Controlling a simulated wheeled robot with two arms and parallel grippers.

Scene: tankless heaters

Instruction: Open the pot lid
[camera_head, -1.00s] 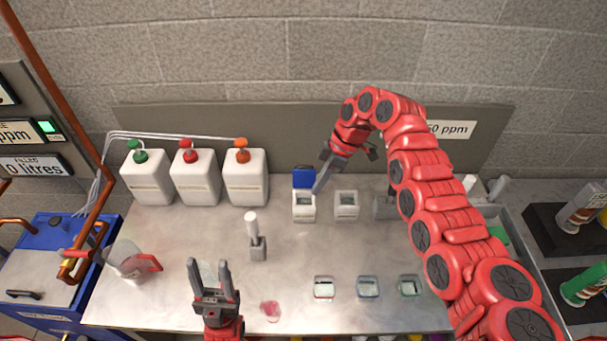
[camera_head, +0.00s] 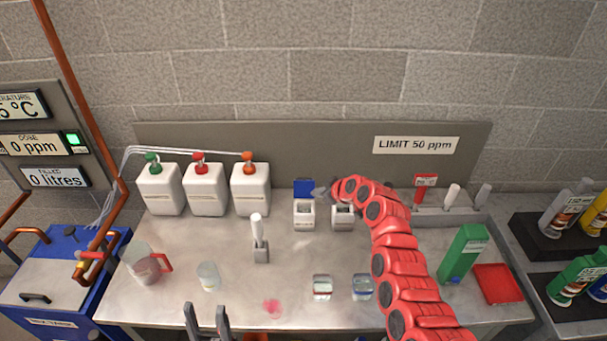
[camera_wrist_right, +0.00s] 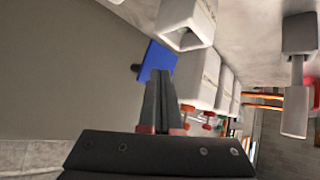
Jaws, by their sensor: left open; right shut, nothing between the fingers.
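Two small white pots stand side by side near the back of the metal bench. The left pot (camera_head: 304,219) shows an open top, and a blue lid (camera_head: 304,187) stands upright behind it. The right pot (camera_head: 342,220) also shows a dark opening; my right arm partly covers its back. My right gripper (camera_head: 318,193) is low beside the blue lid, fingers shut and empty. In the right wrist view the shut fingers (camera_wrist_right: 159,78) overlap the blue lid (camera_wrist_right: 154,58); I cannot tell whether they touch. My left gripper (camera_head: 206,312) is open and empty at the front edge.
White canisters (camera_head: 205,192) stand at the back left. A white-handled tool (camera_head: 258,238), a jug (camera_head: 141,264), a beaker (camera_head: 208,277) and small dishes (camera_head: 322,287) are on the bench. A green box (camera_head: 463,254) and red tray (camera_head: 497,283) lie right.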

